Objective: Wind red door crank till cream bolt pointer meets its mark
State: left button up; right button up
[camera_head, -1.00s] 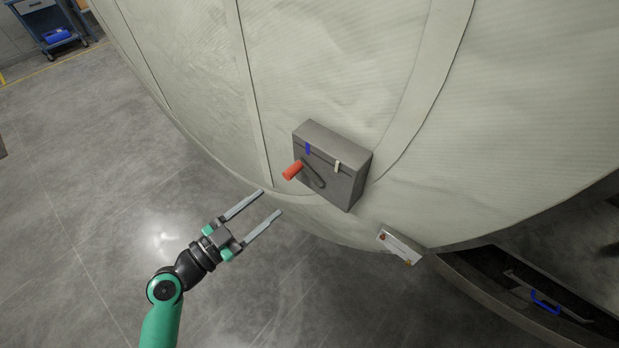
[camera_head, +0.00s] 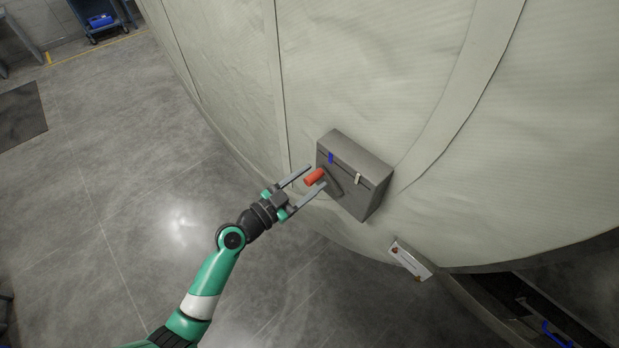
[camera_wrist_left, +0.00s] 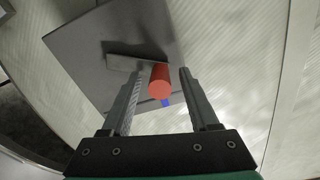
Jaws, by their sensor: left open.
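The red crank handle (camera_head: 314,177) sticks out from a dark crank arm (camera_head: 333,187) on the front of a grey box (camera_head: 356,199) on the chamber wall. The cream pointer (camera_head: 358,178) sits on the box's upper front edge, to the right of the blue mark (camera_head: 331,157). My left gripper (camera_head: 317,177) is open, with a finger on each side of the red handle. In the left wrist view the red handle (camera_wrist_left: 159,82) lies between the fingers (camera_wrist_left: 160,80), with gaps beside it. The blue mark (camera_wrist_left: 165,103) shows partly behind it. My right gripper is not in view.
The pale quilted chamber wall (camera_head: 380,70) curves behind the box. A small white plate (camera_head: 411,260) is below right of it. A dark opening with a blue handle (camera_head: 558,334) is at lower right.

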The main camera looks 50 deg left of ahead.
pick_arm(q)
grip_shut()
dwell(0.3)
dwell(1.1)
